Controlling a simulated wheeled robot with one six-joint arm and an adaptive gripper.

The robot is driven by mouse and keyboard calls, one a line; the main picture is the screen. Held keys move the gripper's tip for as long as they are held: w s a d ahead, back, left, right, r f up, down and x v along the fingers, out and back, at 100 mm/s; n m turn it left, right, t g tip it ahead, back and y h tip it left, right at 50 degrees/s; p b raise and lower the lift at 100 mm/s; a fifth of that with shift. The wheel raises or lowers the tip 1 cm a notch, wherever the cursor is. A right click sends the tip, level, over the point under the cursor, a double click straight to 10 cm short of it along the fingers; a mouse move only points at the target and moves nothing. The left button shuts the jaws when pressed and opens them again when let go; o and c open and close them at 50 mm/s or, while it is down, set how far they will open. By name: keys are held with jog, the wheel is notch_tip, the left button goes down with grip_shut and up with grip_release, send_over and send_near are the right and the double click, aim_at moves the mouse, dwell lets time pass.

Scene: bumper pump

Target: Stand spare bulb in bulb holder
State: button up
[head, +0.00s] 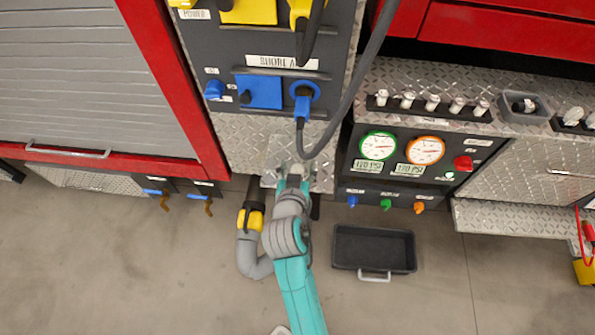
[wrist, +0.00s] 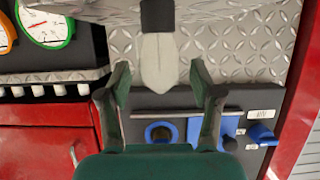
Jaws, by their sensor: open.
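A dark strip holder (head: 444,111) with several pale upright bulbs (head: 432,102) in a row stands on the metal ledge above the gauges. The bulb row also shows in the wrist view (wrist: 60,90), at the left. A small grey tray (head: 526,119) just right of the strip has small pale pieces (head: 527,104) in it; I cannot tell whether one is the spare bulb. My gripper (head: 284,168) is open in front of the diamond plate, well left of and below the bulbs. In the wrist view its fingers (wrist: 160,72) are apart. A pale pointed shape shows between them; I cannot tell whether they touch it.
A blue-plugged cable (head: 302,105) hangs from the panel above my gripper. A grey hose with a yellow collar (head: 250,220) is beside my arm. A black bin (head: 374,235) is on the floor. Another rack (head: 563,124) with pale pieces is at far right. Open floor lies in front.

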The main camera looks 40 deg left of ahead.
jog(key=shift+a, duration=0.1)
grip_shut()
